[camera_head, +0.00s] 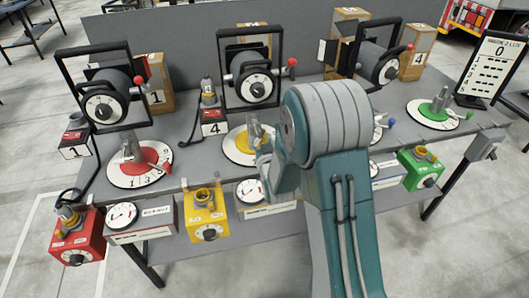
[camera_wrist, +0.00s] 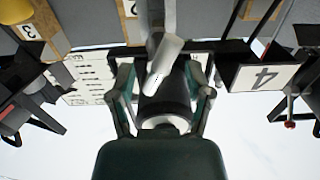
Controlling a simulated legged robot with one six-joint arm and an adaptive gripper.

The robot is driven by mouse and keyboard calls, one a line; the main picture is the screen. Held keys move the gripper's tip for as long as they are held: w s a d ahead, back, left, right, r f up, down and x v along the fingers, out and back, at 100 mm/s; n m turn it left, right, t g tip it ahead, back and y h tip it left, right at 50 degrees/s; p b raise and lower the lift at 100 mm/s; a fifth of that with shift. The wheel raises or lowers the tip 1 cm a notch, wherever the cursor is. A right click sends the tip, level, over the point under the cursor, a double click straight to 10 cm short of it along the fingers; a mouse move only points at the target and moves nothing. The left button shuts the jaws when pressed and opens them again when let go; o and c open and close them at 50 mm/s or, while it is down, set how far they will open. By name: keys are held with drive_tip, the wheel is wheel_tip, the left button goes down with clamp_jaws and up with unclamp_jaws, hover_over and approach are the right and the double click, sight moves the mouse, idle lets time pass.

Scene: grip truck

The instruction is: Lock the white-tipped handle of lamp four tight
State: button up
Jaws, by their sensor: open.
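My gripper (camera_head: 263,147) hangs over the yellow dial (camera_head: 237,150) in the middle of the bench, partly hidden by my arm. In the wrist view its two fingers (camera_wrist: 161,88) stand apart on either side of a white rod-like piece (camera_wrist: 163,65) and a dark cylinder. I cannot tell whether they touch either. The white piece looks like a handle tip, but its lamp is unclear. A small box marked 4 (camera_head: 213,129) stands left of my gripper and shows upside down in the wrist view (camera_wrist: 262,77). A wooden block marked 4 (camera_head: 418,60) stands far right.
Framed lamps with red-tipped knobs (camera_head: 291,62) line the back. A red dial (camera_head: 140,162) lies left and a green dial (camera_head: 435,114) right. Red, yellow (camera_head: 205,215) and green (camera_head: 420,168) boxes sit along the front edge. A list board (camera_head: 490,68) stands far right.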

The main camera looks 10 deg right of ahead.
sight(260, 139)
drive_tip(key=s, duration=0.8)
drive_tip(key=shift+f, duration=0.1)
drive_tip(key=shift+n, duration=0.8)
drive_tip(key=w, duration=1.1)
drive_tip(key=shift+w, duration=0.25)
clamp_jaws()
